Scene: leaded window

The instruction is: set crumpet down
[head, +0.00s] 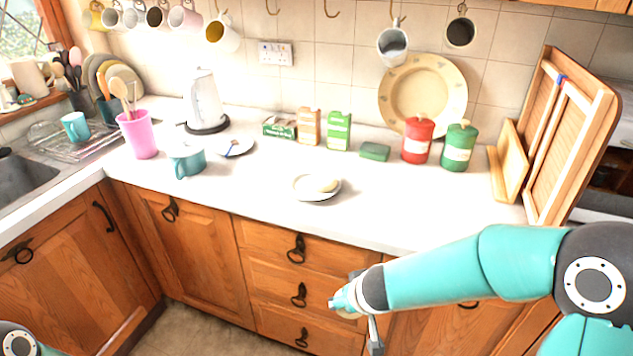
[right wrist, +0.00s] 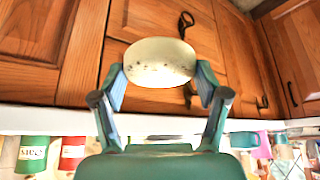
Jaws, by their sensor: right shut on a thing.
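My right gripper (head: 350,308) is low in front of the drawers, below the counter's front edge. In the right wrist view the gripper (right wrist: 161,82) is shut on the crumpet (right wrist: 160,58), a pale round piece with small brown holes, pinched at its sides. In the head view the crumpet is mostly hidden by the gripper. A white plate (head: 310,198) stands on the counter with a pale rounded thing (head: 326,185) on it, perhaps another crumpet. My left gripper is out of view.
The white counter (head: 400,215) is clear around the plate. Behind stand a green box (head: 374,151), a red canister (head: 417,139) and a green canister (head: 459,147).

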